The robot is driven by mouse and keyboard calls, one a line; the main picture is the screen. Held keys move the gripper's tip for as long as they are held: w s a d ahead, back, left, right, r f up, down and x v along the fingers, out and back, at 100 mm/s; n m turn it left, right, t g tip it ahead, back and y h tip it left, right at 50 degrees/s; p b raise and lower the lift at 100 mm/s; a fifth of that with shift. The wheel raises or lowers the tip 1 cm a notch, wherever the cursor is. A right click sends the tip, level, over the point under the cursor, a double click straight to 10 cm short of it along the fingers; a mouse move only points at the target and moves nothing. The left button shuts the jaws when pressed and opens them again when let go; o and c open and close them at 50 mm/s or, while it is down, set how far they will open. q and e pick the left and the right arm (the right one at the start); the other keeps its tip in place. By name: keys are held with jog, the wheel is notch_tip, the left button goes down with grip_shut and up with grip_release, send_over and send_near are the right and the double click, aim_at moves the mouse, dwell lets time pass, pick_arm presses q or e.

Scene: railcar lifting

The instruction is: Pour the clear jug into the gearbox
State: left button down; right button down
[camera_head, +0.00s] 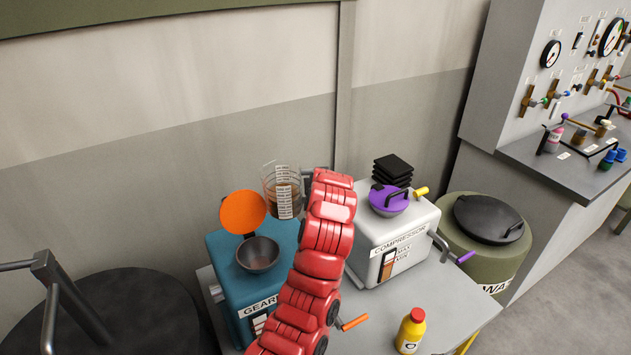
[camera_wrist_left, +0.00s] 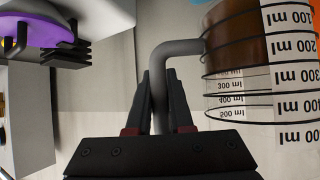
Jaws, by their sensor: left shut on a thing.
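The clear jug (camera_head: 268,186) has a graduated scale and brown liquid in it. It is held up beside and behind the gearbox's funnel and looks roughly upright in the head view. My left gripper (camera_head: 308,174) is shut on its grey handle (camera_wrist_left: 180,48), which runs between the fingers in the wrist view. The jug's scale (camera_wrist_left: 230,98) appears upside down there. The teal gearbox (camera_head: 226,262) stands on the table with a dark metal funnel (camera_head: 258,254) on top and an orange round lid (camera_head: 243,212) raised behind it. My red arm hides the gearbox's right side.
A white compressor (camera_head: 400,240) with a purple cap (camera_head: 388,200) stands right of my arm. A yellow bottle (camera_head: 410,331) stands on the front of the grey table (camera_head: 455,300). An olive waste drum (camera_head: 462,222) stands at right, a dark drum (camera_head: 140,315) at left.

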pick_arm(q)
jog(key=shift+f, duration=0.1)
jog(key=shift+a+f, duration=0.1)
jog(key=shift+f, duration=0.2)
jog(key=shift+f, duration=2.05)
jog(key=shift+r+t+h, duration=0.3)
jog(key=shift+r, duration=0.35)
jog(key=shift+s+a+r+n+t, duration=0.1)
jog(key=shift+s+r+n+t, duration=0.15)
jog(key=shift+r+n, duration=0.2)
jog(key=shift+a+r+t+p, duration=0.1)
jog(key=shift+r+t+p, duration=0.2)
jog(key=shift+r+t, duration=0.2)
jog(key=shift+s+r+n+t+h, duration=0.15)
jog(key=shift+r+n+t+h, duration=0.15)
jog(key=shift+r, duration=0.15)
jog(key=shift+s+a+r+t, duration=0.2)
jog(key=shift+r+t, duration=0.05)
jog(key=shift+r, duration=0.05)
